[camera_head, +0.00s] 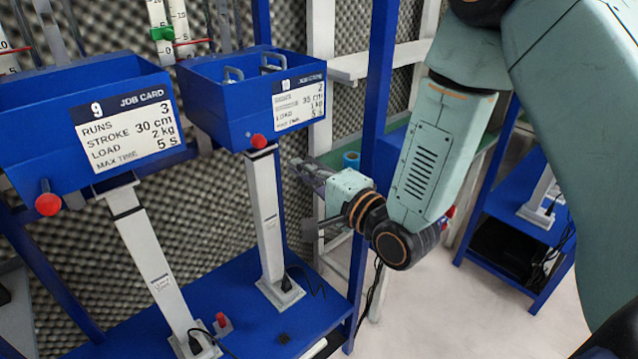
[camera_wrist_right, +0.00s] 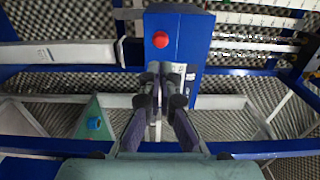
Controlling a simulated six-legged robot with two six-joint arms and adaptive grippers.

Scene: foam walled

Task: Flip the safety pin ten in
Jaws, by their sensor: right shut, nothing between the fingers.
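The station marked 10 is a blue box (camera_head: 215,113) with a job card on its front. A red round knob (camera_head: 258,141) sits at its lower front edge, above a pale post; I take it for pin ten. My right gripper (camera_head: 298,166) is just right of and below the knob, shut and empty, not touching it. In the right wrist view a red knob (camera_wrist_right: 160,40) on a blue surface (camera_wrist_right: 178,25) lies beyond my shut fingertips (camera_wrist_right: 163,72). No card can be read there. My left gripper is not in view.
Station 9 (camera_head: 40,125) stands to the left with its own red knob (camera_head: 48,204). A blue upright (camera_head: 372,110) stands behind my right wrist. A blue base shelf (camera_head: 240,305) holds the posts and a small red-topped piece (camera_head: 221,321).

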